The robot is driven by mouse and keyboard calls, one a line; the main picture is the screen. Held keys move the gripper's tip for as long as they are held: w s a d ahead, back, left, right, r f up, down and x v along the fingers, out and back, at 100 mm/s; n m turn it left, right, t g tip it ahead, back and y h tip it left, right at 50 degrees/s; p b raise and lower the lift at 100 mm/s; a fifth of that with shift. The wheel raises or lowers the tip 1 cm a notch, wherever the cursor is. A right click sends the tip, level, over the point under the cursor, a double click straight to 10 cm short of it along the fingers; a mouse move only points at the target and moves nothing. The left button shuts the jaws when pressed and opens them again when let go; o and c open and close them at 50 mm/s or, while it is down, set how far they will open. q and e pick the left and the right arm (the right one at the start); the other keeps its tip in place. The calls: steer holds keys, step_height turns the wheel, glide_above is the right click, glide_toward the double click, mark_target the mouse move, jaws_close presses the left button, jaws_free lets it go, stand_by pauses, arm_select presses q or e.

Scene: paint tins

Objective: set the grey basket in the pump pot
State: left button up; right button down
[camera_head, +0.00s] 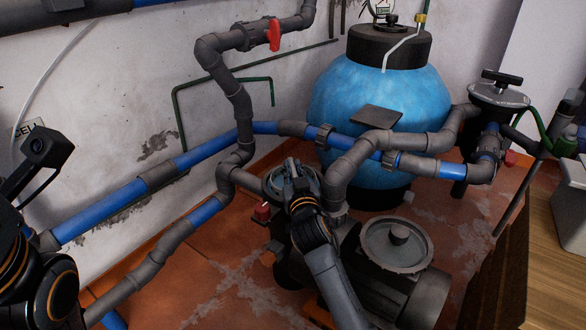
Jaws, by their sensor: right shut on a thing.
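My right gripper (295,186) reaches in from the bottom, pointing away from me, and is shut on a grey round piece, which looks like the grey basket (309,177). It is at the round mouth of the pump pot (269,184), beside the grey pipe elbow. My gripper and wrist cover much of the basket and pot, so I cannot tell how deep the basket sits or whether it is level. A round grey lid with a knob (397,247) lies on top of the pump body, right of my right wrist. My left arm shows at the left edge; its fingertips are out of the picture.
Blue and grey pipes (110,208) run along the wall and close around the pot. A blue filter tank (380,95) stands behind. A pot with a T-handled lid (498,92) is at the right. A grey bin (570,205) stands on a wooden top at the right edge.

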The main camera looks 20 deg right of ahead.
steer(key=shift+f, duration=0.2)
steer(key=c, duration=1.3)
jaws_free()
steer(key=shift+c, duration=0.2)
steer(key=shift+r, duration=0.15)
